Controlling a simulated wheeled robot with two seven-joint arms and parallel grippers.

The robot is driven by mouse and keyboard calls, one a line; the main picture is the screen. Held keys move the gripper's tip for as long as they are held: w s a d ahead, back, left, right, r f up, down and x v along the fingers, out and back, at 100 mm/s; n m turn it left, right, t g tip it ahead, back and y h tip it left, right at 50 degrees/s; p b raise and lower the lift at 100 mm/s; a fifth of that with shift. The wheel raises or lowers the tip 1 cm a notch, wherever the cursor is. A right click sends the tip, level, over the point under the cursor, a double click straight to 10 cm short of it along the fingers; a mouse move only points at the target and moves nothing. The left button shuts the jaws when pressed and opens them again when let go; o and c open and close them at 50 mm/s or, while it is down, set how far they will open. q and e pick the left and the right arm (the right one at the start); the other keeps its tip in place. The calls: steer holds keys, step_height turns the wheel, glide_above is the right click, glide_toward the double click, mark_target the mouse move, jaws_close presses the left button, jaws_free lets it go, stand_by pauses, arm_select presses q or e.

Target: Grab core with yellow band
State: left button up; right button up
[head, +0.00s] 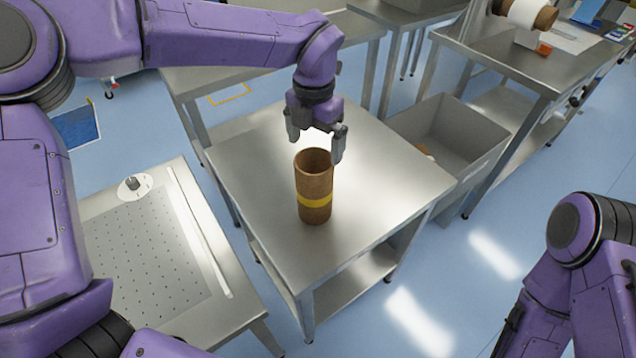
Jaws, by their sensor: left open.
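A brown cardboard core (315,178) with a yellow band around its lower part stands upright on a steel table (270,170). Its open top end faces up. My left gripper (314,148) points down with its fingers apart, over the core's top end and a little behind it in the picture. The fingers look empty, and I cannot tell whether they touch the core's rim. My right arm shows at the lower right, but its gripper jaws are not clearly visible.
A grey bin (462,135) stands right of the table. A perforated steel bench (150,250) is at the left front. Another steel table (490,50) at the upper right holds a roll (528,12). The tabletop around the core is clear.

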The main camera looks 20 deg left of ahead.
mark_target(315, 172)
arm_select(q)
steer(key=f+p, duration=0.2)
steer(key=f, duration=0.6)
steer(key=shift+s+f, duration=0.15)
steer(key=shift+s, duration=0.05)
steer(key=shift+f, duration=0.4)
steer(key=c, duration=1.1)
steer(key=shift+r, duration=0.1)
